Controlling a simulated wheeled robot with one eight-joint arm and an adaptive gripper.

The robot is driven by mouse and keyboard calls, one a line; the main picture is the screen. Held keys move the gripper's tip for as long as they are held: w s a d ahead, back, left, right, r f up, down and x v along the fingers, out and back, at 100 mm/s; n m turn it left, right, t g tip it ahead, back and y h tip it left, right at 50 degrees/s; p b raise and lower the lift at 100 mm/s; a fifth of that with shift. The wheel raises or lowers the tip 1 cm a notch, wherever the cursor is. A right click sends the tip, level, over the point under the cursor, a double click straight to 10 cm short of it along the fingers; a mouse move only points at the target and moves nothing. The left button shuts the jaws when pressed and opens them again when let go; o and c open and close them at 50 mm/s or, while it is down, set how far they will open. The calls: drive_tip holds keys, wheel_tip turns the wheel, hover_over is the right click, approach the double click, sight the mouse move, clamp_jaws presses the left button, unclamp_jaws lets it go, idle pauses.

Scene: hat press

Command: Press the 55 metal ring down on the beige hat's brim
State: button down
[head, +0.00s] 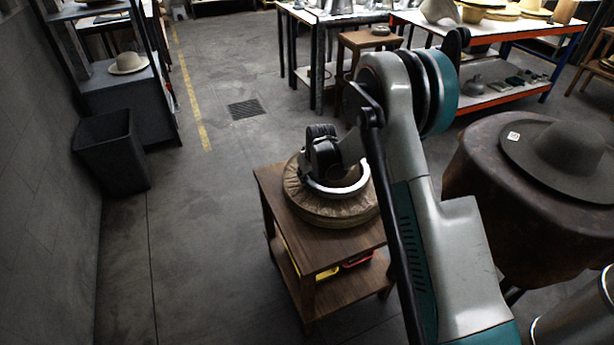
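The beige hat (297,197) lies on a small wooden table in the middle of the head view, its pleated-looking edge showing. A shiny metal ring (357,189) sits at or just over the middle of the hat. Its far left part is hidden by my gripper. I cannot read a number on the ring or tell whether it touches the brim. My gripper (334,168) is right over the ring's left and far side, seen from behind. Its fingertips are hidden, so its opening and any grip on the ring do not show.
The wooden table (350,286) has a lower shelf with yellow and red items. A dark rounded stand (497,225) with a dark grey hat (571,158) is close on the right. A black bin (112,150) stands at the left wall. The floor left of the table is clear.

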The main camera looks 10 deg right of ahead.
drive_tip(key=shift+s+f+b, duration=0.1)
drive_tip(key=shift+f+b, duration=0.6)
drive_tip(key=shift+f, duration=0.1)
idle(6.3)
drive_tip(key=shift+r, duration=0.35)
